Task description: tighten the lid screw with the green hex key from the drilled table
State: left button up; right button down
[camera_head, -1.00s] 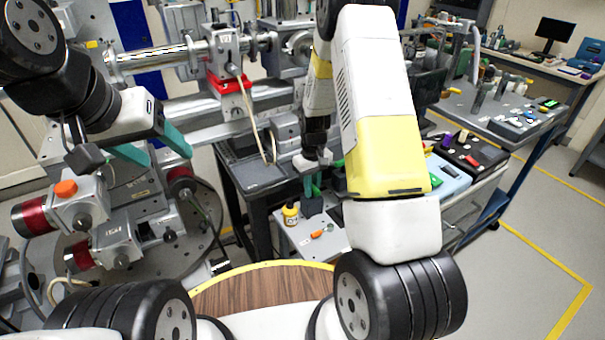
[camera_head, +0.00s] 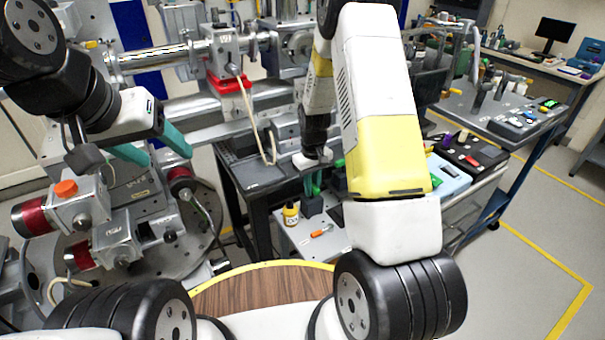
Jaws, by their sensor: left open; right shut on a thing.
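My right gripper (camera_head: 313,183) points down in the middle of the view, beyond my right forearm. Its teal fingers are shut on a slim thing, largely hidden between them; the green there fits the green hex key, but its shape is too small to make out. A dark block (camera_head: 311,206) stands just below the fingertips; I cannot tell whether they touch. My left gripper (camera_head: 152,155) is open and empty at the left, above the beamline parts. I cannot make out the lid screw. A dark table (camera_head: 252,176) lies left of my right gripper; its holes are not clear.
A light worktop (camera_head: 299,236) holds a small yellow bottle (camera_head: 290,214) and an orange-handled tool (camera_head: 322,231). Motor units with red ends (camera_head: 31,217) stand below my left gripper. A blue box (camera_head: 447,177) sits right of my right forearm. The floor at right is clear.

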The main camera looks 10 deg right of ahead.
jog(key=shift+r, duration=4)
